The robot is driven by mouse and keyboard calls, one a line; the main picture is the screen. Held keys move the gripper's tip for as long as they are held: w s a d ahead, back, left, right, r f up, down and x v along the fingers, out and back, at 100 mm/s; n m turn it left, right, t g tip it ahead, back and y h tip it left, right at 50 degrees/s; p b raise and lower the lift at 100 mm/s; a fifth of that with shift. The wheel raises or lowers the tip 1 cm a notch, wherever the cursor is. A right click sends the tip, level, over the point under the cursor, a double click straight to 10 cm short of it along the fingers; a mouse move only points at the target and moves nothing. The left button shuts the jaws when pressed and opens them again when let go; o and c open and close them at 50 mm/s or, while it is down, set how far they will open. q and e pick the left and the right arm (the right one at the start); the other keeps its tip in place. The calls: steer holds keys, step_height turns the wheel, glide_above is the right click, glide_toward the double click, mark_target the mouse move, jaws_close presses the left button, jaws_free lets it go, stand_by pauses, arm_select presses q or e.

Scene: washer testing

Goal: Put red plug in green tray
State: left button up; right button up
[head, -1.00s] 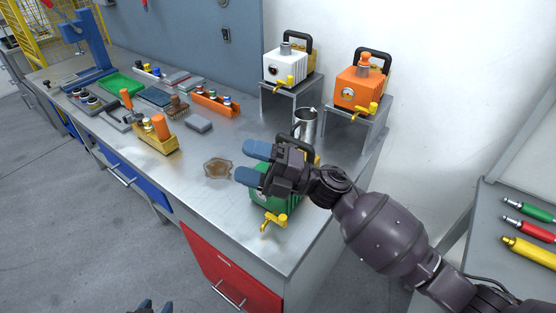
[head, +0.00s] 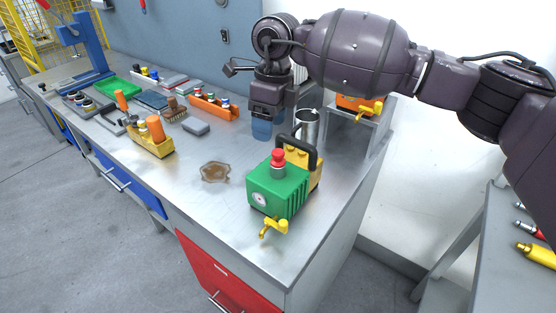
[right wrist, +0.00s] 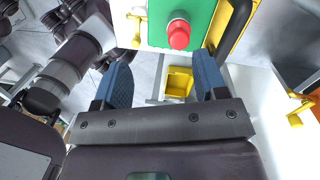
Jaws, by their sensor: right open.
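The red plug (head: 278,157) sits upright on top of the green machine (head: 272,188) near the bench's front right corner. In the right wrist view the plug (right wrist: 179,35) shows at the top, beyond the fingertips, on the machine's green top (right wrist: 158,22). My right gripper (head: 262,130) points down with blue fingers, behind the machine and apart from the plug. In the right wrist view the gripper (right wrist: 163,72) is open and empty. The green tray (head: 122,88) lies far left on the bench. My left gripper is out of view.
A metal mug (head: 307,127) stands behind the green machine. A brown spill (head: 215,172) lies left of it. A yellow caddy (head: 152,146), an orange rack (head: 212,108) and a grey block (head: 196,128) stand between machine and tray. My right arm hides the stands behind.

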mark_target(278, 151)
steer(key=shift+w+d+r+t+h, duration=0.4)
steer(key=shift+w+d+r+h, duration=0.2)
steer(key=shift+w+r, duration=0.05)
steer(key=shift+f, duration=0.1)
step_height(278, 151, down, 5)
steer(key=shift+d, duration=0.1)
steer(key=shift+s+d+f, duration=0.1)
steer(key=shift+f, duration=1.25)
steer(key=shift+s+d+f, duration=0.1)
steer(key=shift+f, duration=1.2)
steer(key=c, duration=1.1)
